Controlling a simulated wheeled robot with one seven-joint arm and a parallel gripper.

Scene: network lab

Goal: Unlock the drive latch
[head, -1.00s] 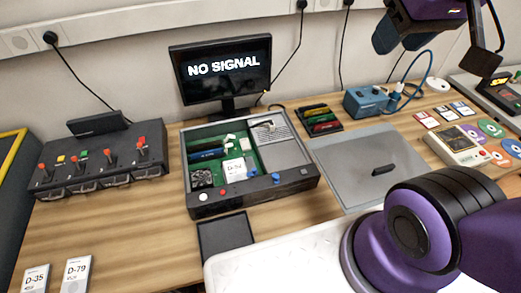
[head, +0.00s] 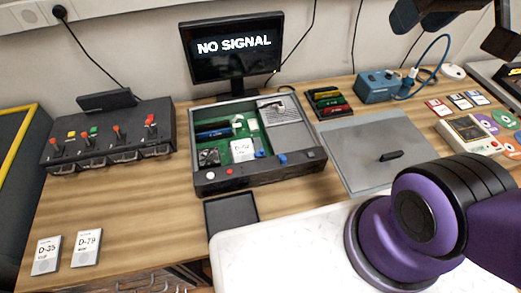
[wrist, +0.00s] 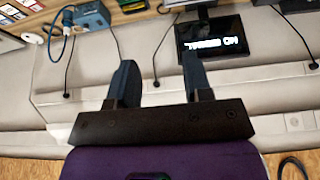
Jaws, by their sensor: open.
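An open grey computer case (head: 205,183) stands on the wooden bench below the monitor. Inside it is a white-labelled drive (head: 242,150), its number too small to read surely. A small blue piece (head: 260,153) shows beside the drive, and a blue knob-like part (head: 283,159) is at the case's front edge. I cannot tell which of these is the latch. My gripper (wrist: 159,62) is open and empty in the wrist view, its two fingers apart. In the head view my arm end is high at the top right, partly cut off, well away from the case.
A monitor (head: 234,48) reads NO SIGNAL. A lever panel (head: 110,138) stands left, with two drives (head: 87,247) in front. A flat grey lid (head: 370,150) lies right of the case. A black pad (head: 231,213) is before it. Bare wood (head: 140,225) lies left of the pad.

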